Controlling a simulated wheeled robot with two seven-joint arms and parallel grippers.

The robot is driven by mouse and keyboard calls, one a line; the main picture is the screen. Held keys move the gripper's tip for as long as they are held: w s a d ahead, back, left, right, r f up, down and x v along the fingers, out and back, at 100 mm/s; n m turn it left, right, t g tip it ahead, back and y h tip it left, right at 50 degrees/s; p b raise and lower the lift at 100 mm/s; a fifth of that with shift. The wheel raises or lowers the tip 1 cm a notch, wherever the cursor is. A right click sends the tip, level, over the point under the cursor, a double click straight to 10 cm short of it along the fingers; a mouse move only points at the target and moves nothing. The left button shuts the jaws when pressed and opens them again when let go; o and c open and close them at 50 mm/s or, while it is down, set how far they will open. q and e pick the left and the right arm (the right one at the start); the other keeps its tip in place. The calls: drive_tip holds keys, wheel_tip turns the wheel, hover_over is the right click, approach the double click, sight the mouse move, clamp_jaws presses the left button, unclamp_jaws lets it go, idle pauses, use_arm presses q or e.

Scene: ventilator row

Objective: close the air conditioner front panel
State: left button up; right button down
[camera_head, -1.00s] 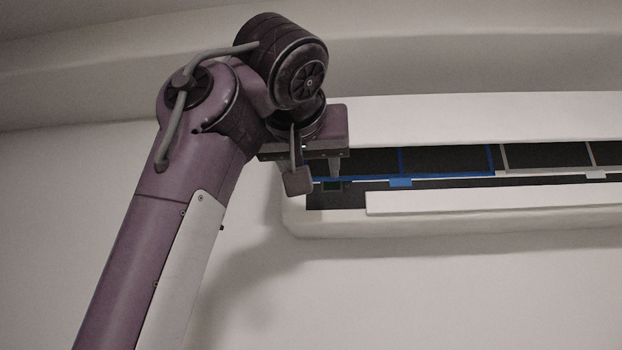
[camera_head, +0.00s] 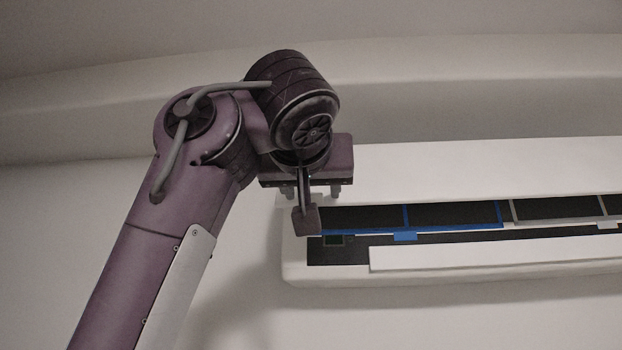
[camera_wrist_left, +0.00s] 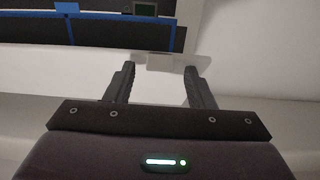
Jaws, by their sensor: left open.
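The air conditioner (camera_head: 330,277) is a long white unit on the wall. Its front panel (camera_head: 470,172) is raised, leaving a dark slot with blue-framed and grey-framed filters open below it. My left gripper (camera_head: 312,192) is at the left end of the unit, by the panel's lower left edge. In the left wrist view my left gripper (camera_wrist_left: 159,72) has its fingers apart, with a small pale tab (camera_wrist_left: 160,61) between or just beyond the fingertips. Whether the fingers touch the panel cannot be told. My right gripper is not in view.
A blue-framed filter (camera_head: 455,216) and a small dark display (camera_head: 334,240) sit in the open slot. A white lower strip (camera_head: 490,252) runs along the unit's front. The wall below the unit is clear.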

use_arm(q)
drive_tip(key=shift+c, duration=0.3)
clamp_jaws()
drive_tip(key=shift+w+a+f+b, duration=0.1)
drive_tip(key=shift+w+f+b, duration=0.15)
drive_tip(key=shift+f+b, duration=0.25)
drive_tip(key=w+f+t+b, duration=0.3)
drive_tip(key=w+t+b, duration=0.2)
drive_tip(key=w, duration=0.2)
drive_tip(key=shift+w+f+t, duration=0.15)
drive_tip(key=shift+f+t, duration=0.05)
drive_tip(key=shift+t, duration=0.1)
drive_tip(key=shift+c, duration=2)
unclamp_jaws()
drive_tip(key=o, duration=0.5)
drive_tip(key=shift+w, duration=0.15)
drive_tip(key=shift+c, duration=0.2)
